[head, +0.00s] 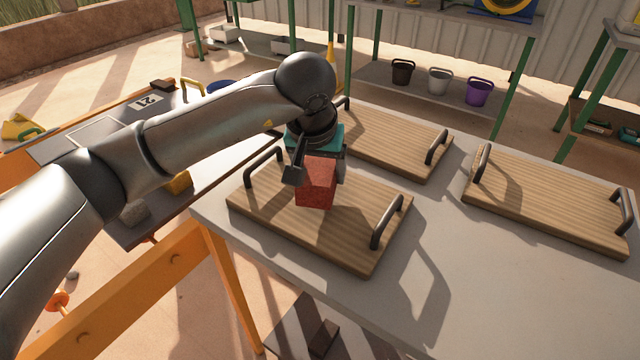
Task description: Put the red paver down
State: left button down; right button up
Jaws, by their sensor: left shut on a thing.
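The red paver (315,184) is a rough red block in the head view, over the middle of the nearest wooden board. My left gripper (316,170) points down and is shut on the red paver. Whether the paver touches the board or hangs just above it, I cannot tell. The nearest wooden board (345,245) has a dark handle at each end and lies on the grey table. My right gripper does not show.
A second handled board (395,140) lies behind, and a third (550,205) to the right. The grey table (490,290) is bare at the front right. A lower dark table (85,160) at left holds a yellow block (179,183) and a grey block (134,212).

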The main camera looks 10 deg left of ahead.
pick_arm(q)
notch_tip(320, 180, down, 2)
jog(key=shift+f+b, duration=0.25)
jog(key=shift+b, duration=0.05)
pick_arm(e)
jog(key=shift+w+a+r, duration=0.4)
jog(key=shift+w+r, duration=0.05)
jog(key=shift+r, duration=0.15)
pick_arm(q)
jog(key=shift+f, duration=0.1)
grip_release()
jog(key=shift+f, duration=0.15)
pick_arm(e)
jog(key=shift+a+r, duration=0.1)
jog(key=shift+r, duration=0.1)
pick_arm(q)
jog(key=p+v, duration=0.3)
jog(key=v, duration=0.9)
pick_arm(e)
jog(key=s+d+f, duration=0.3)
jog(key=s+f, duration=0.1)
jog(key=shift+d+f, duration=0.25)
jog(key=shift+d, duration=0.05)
